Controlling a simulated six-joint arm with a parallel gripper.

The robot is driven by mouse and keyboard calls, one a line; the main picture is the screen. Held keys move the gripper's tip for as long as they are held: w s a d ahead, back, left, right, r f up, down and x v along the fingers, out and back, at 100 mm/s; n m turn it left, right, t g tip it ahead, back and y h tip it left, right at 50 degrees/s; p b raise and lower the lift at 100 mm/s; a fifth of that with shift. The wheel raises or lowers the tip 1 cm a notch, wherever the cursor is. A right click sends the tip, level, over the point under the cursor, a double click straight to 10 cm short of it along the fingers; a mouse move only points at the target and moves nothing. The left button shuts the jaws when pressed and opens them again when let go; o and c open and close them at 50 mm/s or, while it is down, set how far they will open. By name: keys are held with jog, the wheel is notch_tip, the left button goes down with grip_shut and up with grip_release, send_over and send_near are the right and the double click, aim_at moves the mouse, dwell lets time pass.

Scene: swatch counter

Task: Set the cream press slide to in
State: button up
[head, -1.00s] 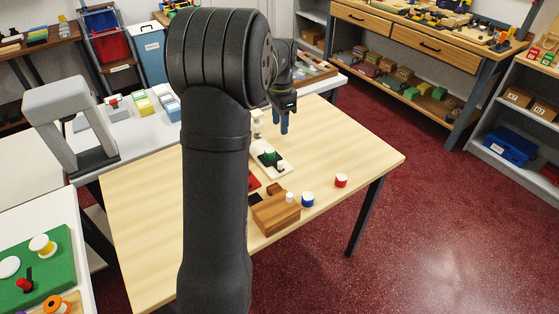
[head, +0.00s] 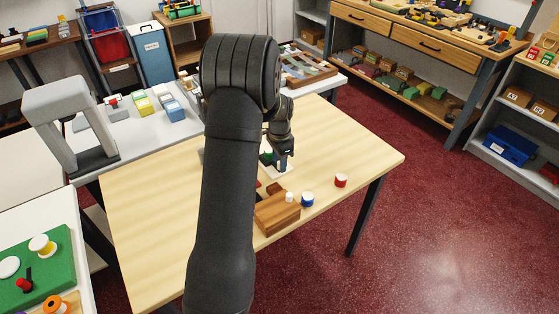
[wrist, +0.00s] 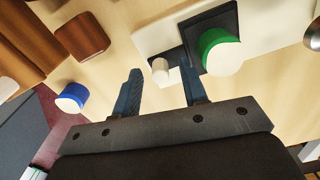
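The cream press (wrist: 160,32) fills the top of the wrist view as a pale block with a dark plate. A green cylinder (wrist: 218,52) stands on the plate. A small cream peg (wrist: 160,70), apparently the slide's knob, stands at a narrow dark strip beside the plate. My gripper (wrist: 161,74) is open, its two blue fingers apart on either side of the peg in the picture. I cannot tell if they reach its height. In the head view my gripper (head: 281,164) is low over the press and hides most of it.
A wooden block (head: 277,212) stands in front of the press, with a blue-and-white cylinder (head: 307,199) and a red-and-white one (head: 341,181) to its right. A small brown block (wrist: 82,37) lies near the press. The table's left part (head: 150,220) is clear.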

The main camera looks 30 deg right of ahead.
jog(key=shift+c, duration=0.4)
grip_shut()
jog(key=shift+w, duration=2.15)
jog(key=shift+o, duration=0.4)
grip_release()
notch_tip(320, 180, up, 17)
jog(key=shift+r, duration=0.2)
